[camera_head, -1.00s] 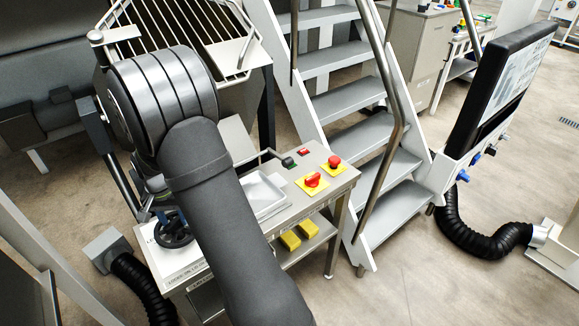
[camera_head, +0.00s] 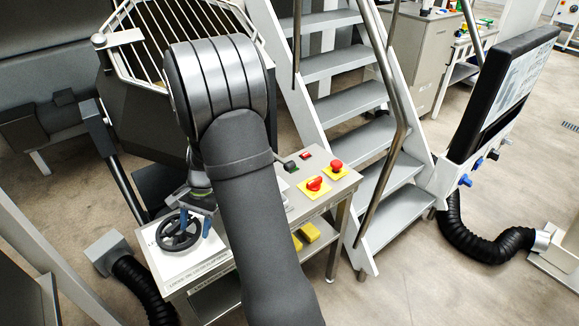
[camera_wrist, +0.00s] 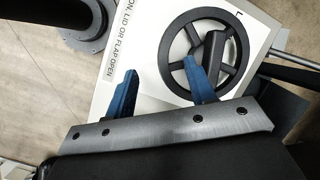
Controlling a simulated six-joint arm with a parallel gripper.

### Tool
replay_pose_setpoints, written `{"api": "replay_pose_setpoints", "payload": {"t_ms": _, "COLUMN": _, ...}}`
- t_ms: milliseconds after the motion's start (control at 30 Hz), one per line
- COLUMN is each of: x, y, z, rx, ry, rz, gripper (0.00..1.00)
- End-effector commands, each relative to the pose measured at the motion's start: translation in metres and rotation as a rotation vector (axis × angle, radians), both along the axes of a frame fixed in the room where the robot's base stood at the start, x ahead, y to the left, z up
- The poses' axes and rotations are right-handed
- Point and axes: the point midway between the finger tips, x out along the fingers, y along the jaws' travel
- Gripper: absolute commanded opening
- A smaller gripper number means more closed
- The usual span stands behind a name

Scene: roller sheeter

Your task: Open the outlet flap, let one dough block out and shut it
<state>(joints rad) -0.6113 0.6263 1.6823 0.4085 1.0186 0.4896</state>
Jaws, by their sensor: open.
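A black handwheel (camera_head: 178,236) with spokes sits on the white panel at the left end of the steel table. It also shows in the wrist view (camera_wrist: 243,52), with a dark grip across its middle. My gripper (camera_head: 195,224) is over the wheel, pointing down. In the wrist view its two blue fingers (camera_wrist: 160,70) are spread apart with nothing between them. The right finger overlaps the wheel's near rim; the left finger is outside it. Contact cannot be told. I cannot make out the outlet flap or any dough block; my arm hides the table's middle.
Red knobs on yellow plates (camera_head: 315,185) and small buttons (camera_head: 305,154) stand on the table's right. Yellow blocks (camera_head: 309,232) lie on the lower shelf. A barred guard (camera_head: 150,30) is behind my arm, grey stairs (camera_head: 390,175) to the right, a black hose (camera_head: 140,285) front left.

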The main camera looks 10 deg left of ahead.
Motion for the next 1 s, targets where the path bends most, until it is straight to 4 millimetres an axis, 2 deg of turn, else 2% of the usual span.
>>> {"api": "replay_pose_setpoints", "payload": {"t_ms": 33, "x": 0.002, "y": -0.017, "z": -0.003, "rx": 0.013, "ry": 0.051, "rz": -0.069, "gripper": 0.50}}
{"api": "replay_pose_setpoints", "payload": {"t_ms": 200, "x": 0.004, "y": -0.063, "z": -0.005, "rx": 0.107, "ry": 0.246, "rz": -0.327, "gripper": 0.50}}
{"api": "replay_pose_setpoints", "payload": {"t_ms": 500, "x": 0.018, "y": -0.133, "z": 0.010, "rx": 0.387, "ry": 0.528, "rz": -0.801, "gripper": 0.50}}
{"api": "replay_pose_setpoints", "payload": {"t_ms": 767, "x": 0.047, "y": -0.204, "z": 0.035, "rx": 0.727, "ry": 0.660, "rz": -1.212, "gripper": 0.50}}
{"api": "replay_pose_setpoints", "payload": {"t_ms": 1000, "x": 0.068, "y": -0.290, "z": 0.057, "rx": 1.083, "ry": 0.667, "rz": -1.565, "gripper": 0.50}}
